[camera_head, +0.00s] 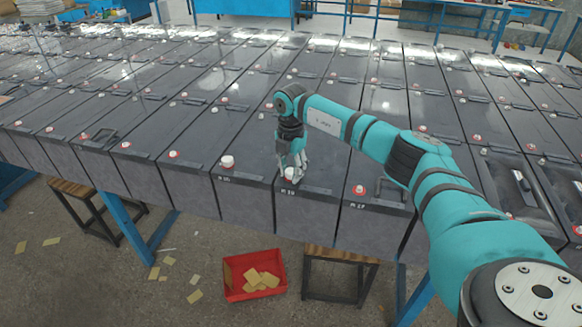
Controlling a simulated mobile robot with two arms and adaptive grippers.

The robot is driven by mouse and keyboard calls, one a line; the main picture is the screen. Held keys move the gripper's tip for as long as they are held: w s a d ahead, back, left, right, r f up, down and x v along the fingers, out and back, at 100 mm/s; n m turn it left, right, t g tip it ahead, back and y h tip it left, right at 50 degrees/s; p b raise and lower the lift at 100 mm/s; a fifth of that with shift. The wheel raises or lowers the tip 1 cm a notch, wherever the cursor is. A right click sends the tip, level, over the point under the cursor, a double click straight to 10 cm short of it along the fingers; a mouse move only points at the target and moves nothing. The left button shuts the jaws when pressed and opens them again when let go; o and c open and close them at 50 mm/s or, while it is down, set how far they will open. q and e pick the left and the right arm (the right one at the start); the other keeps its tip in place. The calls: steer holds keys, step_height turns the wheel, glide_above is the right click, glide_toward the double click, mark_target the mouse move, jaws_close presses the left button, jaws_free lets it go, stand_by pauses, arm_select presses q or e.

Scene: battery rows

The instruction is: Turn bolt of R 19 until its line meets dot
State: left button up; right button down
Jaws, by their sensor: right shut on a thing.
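The battery marked R 19 (300,208) stands in the front row, its label on the front edge of its top. Its bolt (289,174), whitish with some red at its base, sits near that front edge. My right gripper (291,172) points down over it and is shut on the bolt. The fingers cover part of the bolt, and its line and the dot are too small to make out. My left gripper is not in the picture.
Neighbouring batteries carry similar bolts, one with a white cap (227,162) to the left and a red-based one (359,189) to the right. Below are a red crate (235,296) with yellowish pieces, a stool (340,254) and scattered papers on the floor.

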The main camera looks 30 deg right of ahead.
mark_target(291, 171)
steer(key=m+p, duration=0.1)
steer(key=m, duration=0.4)
steer(key=shift+w+r, duration=0.1)
steer(key=shift+r, duration=0.05)
steer(key=shift+m+p, duration=0.3)
steer(key=shift+m, duration=0.1)
steer(key=c, duration=0.9)
jaws_free()
steer(key=shift+c, duration=0.2)
step_height(291, 171, up, 12)
